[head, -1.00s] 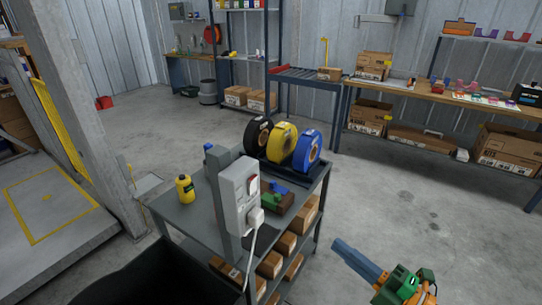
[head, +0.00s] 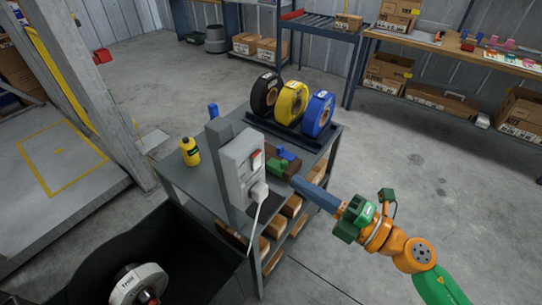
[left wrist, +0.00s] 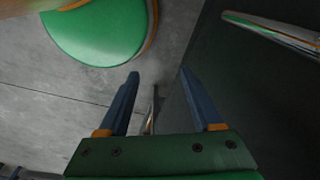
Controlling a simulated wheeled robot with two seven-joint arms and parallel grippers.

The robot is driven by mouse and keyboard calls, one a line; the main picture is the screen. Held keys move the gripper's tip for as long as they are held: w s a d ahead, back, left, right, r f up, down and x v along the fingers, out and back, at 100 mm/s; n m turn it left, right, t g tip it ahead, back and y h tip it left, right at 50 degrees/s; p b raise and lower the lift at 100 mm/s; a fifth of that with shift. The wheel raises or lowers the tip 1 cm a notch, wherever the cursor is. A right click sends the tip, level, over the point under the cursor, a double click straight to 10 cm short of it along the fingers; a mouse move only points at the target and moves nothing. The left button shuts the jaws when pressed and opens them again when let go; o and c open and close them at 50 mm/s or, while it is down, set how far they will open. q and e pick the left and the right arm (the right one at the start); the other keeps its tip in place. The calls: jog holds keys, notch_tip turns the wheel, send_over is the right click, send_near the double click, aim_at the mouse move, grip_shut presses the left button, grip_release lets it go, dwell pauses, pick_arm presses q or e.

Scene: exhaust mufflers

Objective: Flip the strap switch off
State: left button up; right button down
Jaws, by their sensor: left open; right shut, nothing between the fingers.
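A grey-white switch box (head: 238,172) is mounted on a grey post at the table's front edge in the head view. A red rocker switch (head: 257,161) sits on its right-hand face, above a white plug (head: 258,190) with a cable hanging down. Whether the rocker is on or off is too small to tell. My right gripper (head: 300,184) is shut and empty, its blue fingers pointing left toward the box, right of the plug and apparently apart from it. My left gripper (left wrist: 160,82) is open and empty in the left wrist view; it does not show in the head view.
Black, yellow (head: 291,103) and blue (head: 318,113) strap reels stand in a rack behind the box. A yellow bottle (head: 190,151) is on the table's left. Cardboard boxes fill the shelves below. Open floor (head: 420,190) lies to the right.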

aim_at(258, 156)
jog(key=p+x, duration=0.2)
jog(key=x, duration=0.4)
jog(key=shift+w+a+r, duration=0.15)
jog(key=shift+a+r, duration=0.05)
jog(key=shift+a, duration=0.1)
jog(key=shift+w+a, duration=0.4)
jog(key=shift+a, duration=0.15)
jog(key=shift+w+a+r+p, duration=0.1)
jog(key=shift+r+p, duration=0.45)
jog(key=shift+p, duration=0.25)
jog(key=shift+d+f, duration=0.15)
jog(key=shift+d, duration=0.05)
jog(key=shift+a+f, duration=0.1)
jog(key=shift+a, duration=0.1)
